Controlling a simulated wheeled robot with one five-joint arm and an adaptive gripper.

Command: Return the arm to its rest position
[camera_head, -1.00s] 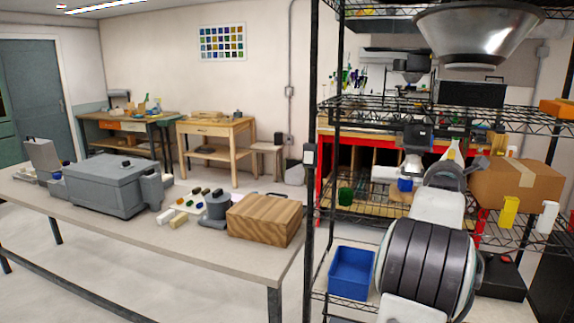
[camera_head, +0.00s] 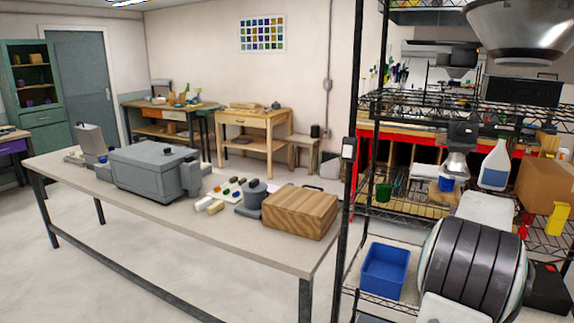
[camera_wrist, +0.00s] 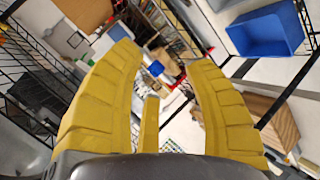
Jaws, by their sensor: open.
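A blue bin (camera_wrist: 265,32) and a small blue cup (camera_wrist: 156,68) appear beyond the fingers. My arm (camera_head: 476,268) is in the lower right of the head view, its dark ribbed section and white links in front of the wire shelving (camera_head: 400,215). I cannot make out the gripper in the head view.
The blue bin (camera_head: 385,270) sits on the low shelf left of my arm. A white bottle (camera_head: 494,166) and cardboard box (camera_head: 546,188) are on the shelving. A long table (camera_head: 150,215) holds a wooden box (camera_head: 300,211) and grey case (camera_head: 150,168). Floor at lower left is clear.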

